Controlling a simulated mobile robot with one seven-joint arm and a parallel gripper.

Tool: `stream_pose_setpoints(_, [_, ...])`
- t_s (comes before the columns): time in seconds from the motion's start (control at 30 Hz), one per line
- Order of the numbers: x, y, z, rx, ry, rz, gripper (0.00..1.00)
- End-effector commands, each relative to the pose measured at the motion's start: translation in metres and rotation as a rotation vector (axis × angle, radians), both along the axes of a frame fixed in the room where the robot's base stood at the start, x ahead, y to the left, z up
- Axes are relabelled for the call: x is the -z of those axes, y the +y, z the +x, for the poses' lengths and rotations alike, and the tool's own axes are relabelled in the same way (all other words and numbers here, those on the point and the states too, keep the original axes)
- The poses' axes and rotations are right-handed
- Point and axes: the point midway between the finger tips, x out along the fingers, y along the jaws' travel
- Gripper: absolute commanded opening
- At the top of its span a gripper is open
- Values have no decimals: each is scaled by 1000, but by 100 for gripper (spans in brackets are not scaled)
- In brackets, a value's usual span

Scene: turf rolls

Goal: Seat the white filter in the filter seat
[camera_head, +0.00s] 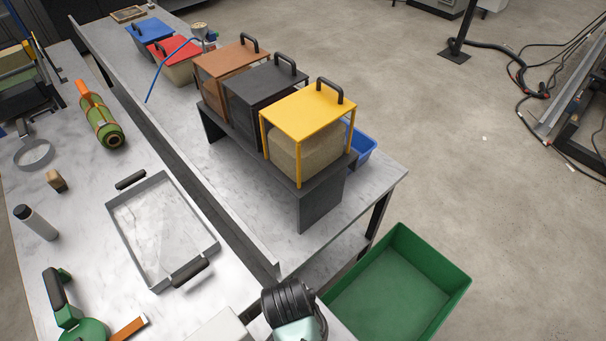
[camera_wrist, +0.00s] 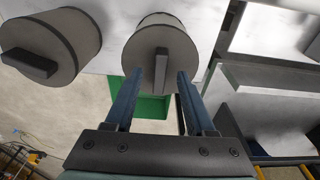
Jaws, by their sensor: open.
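The wrist view shows two round, pale-sided pieces with grey faces and dark bar handles. One round piece (camera_wrist: 145,45) is straight ahead of my gripper; the other round piece (camera_wrist: 70,35) is at the upper left. I cannot tell for sure whether either is the white filter or sits in the filter seat. My gripper (camera_wrist: 159,73) is open. Its fingertips are on either side of the nearer piece's bar handle (camera_wrist: 161,72) in the picture, with gaps on both sides; depth is unclear. No filter or seat can be made out in the head view.
A green bin (camera_head: 447,284) stands at the lower right. A grey tray (camera_head: 205,252) with black handles lies on the marble bench (camera_head: 165,320). A grey stand carries yellow (camera_head: 306,114), dark (camera_head: 266,79) and brown (camera_head: 226,56) lidded boxes. A white block (camera_head: 220,328) is at the bottom edge.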

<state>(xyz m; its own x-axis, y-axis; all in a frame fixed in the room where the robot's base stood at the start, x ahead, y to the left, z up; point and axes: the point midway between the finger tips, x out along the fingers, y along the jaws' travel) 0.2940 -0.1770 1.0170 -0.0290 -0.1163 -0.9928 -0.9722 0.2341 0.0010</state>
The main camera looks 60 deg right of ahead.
Motion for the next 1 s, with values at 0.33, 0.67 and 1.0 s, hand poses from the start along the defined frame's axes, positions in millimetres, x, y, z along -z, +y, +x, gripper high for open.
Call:
stream_pose_setpoints(0.33, [10, -1, 0, -1, -1, 0, 55])
stream_pose_setpoints(0.67, [9, -1, -1, 0, -1, 0, 0])
stream_pose_setpoints(1.0, [9, -1, 0, 0, -1, -1, 0])
